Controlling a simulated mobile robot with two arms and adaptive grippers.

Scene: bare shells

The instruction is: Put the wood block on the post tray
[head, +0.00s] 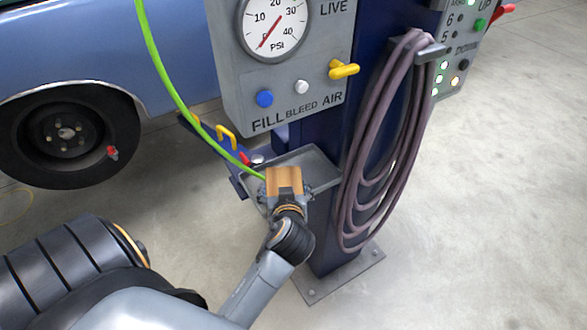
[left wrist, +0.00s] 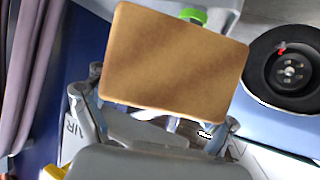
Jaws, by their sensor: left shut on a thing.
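The wood block (head: 284,181) is held in my left gripper (head: 286,195), in front of the post. In the left wrist view the wood block (left wrist: 175,62) fills the space between the two fingers of my left gripper (left wrist: 152,112). The grey post tray (head: 318,158) is fixed to the blue post, below the gauge box. In the head view the block overlaps the tray's near edge; I cannot tell whether it touches the tray. The block hides part of the tray. My right gripper is in neither view.
A gauge box (head: 285,80) with knobs and a yellow lever sits above the tray. A coiled hose (head: 385,140) hangs to the right on the post. A green hose (head: 165,75) runs down beside the tray. A blue car (head: 100,45) stands at the left.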

